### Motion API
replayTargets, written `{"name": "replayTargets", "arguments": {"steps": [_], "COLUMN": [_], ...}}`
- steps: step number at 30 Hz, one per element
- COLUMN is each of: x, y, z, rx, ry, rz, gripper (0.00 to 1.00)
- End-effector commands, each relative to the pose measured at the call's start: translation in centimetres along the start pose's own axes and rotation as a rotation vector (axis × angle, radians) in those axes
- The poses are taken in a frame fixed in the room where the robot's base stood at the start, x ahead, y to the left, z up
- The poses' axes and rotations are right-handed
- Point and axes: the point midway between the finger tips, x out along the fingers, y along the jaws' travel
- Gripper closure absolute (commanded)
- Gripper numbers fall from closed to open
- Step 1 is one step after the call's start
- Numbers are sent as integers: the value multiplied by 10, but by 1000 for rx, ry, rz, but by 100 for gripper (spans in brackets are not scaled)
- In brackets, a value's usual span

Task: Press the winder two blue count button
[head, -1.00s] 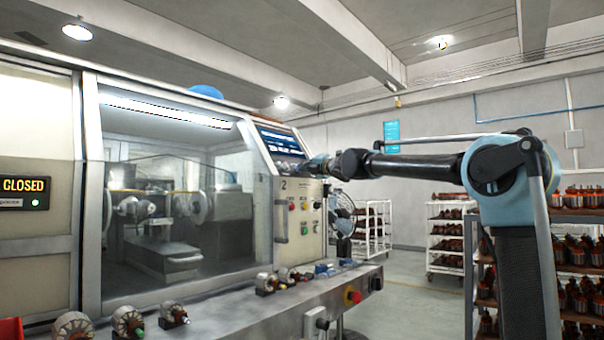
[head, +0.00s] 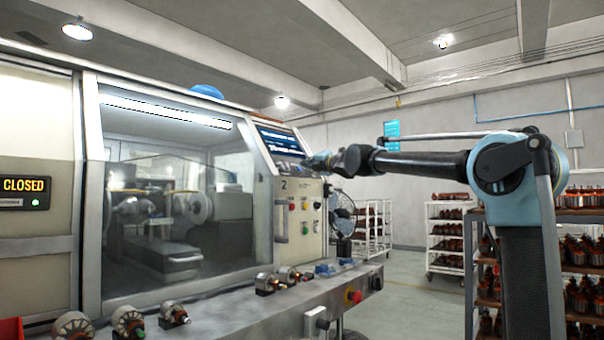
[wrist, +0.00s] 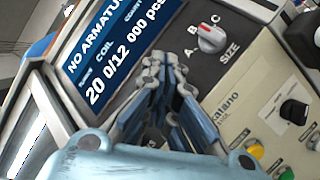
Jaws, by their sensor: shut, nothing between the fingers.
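Winder two (head: 283,184), marked "2", has a sloping control panel on its right end. The panel holds a blue display (head: 278,137), which also shows in the wrist view (wrist: 112,45) with "20 0/12" and "000 pcs". My gripper (head: 308,162) is at the panel, just below the display in the head view. In the wrist view my gripper (wrist: 165,62) is shut and empty, with its fingers in front of the panel between the display and the size knob (wrist: 211,38). I cannot make out the blue count button; my fingers hide part of the panel.
Below are a yellow button (wrist: 255,151) and a black knob (wrist: 294,111). A ledge (head: 235,308) with several armatures runs along the machine's front. A red stop button (head: 353,297) sits at its end. White racks (head: 446,236) stand behind, with open floor between.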

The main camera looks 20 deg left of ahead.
Motion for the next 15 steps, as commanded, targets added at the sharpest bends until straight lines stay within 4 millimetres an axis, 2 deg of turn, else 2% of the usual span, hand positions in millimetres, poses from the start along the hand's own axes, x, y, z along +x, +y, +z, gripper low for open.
{"name": "replayTargets", "arguments": {"steps": [15], "x": [-30], "y": [22], "z": [22], "rx": [0], "ry": [-1], "rz": [0], "gripper": [100]}}
